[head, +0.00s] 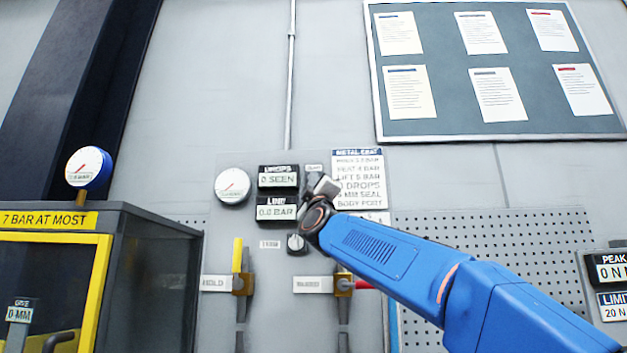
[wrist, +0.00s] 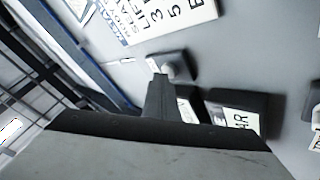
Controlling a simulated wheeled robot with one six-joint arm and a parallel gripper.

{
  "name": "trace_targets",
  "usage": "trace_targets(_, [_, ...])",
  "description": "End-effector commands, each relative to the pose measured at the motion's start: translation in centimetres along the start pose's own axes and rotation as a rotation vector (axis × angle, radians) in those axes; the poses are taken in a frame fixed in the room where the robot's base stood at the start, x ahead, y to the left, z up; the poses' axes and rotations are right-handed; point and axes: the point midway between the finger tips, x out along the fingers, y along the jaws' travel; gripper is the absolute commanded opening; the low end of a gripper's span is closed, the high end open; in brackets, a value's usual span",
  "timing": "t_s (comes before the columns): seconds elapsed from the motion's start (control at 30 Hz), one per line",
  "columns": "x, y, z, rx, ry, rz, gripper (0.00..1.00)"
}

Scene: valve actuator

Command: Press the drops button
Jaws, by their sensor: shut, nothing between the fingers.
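The drops display (head: 278,177) reads 0 SEEN on the grey wall panel. In the wrist view a small dark box with a round pale button (wrist: 170,68) sits beside the displays; I take this as the drops button. In the head view my gripper hides it, and only a small label (head: 313,168) shows above. My gripper (head: 324,186) is shut and empty, in front of the panel just right of the drops display. In the wrist view its fingertips (wrist: 160,80) overlap the button's edge; I cannot tell whether they touch it.
The LINE display (head: 276,209) reads 0.0 BAR, with a dark knob (head: 296,243) below. A yellow-handled valve (head: 238,256) and a red-handled one (head: 362,284) are lower. A text card (head: 358,178) is right of my gripper. A yellow-framed cabinet (head: 100,260) stands left.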

Motion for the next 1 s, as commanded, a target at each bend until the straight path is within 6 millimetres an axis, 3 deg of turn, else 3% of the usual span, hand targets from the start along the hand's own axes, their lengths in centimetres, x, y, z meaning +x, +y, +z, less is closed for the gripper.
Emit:
trace_targets(0.57, [0.1,-0.1,0.1,0.0,0.0,-0.001,0.0])
trace_targets(1.0, [-1.1,0.8,-0.8,0.001,0.0,-0.001,0.0])
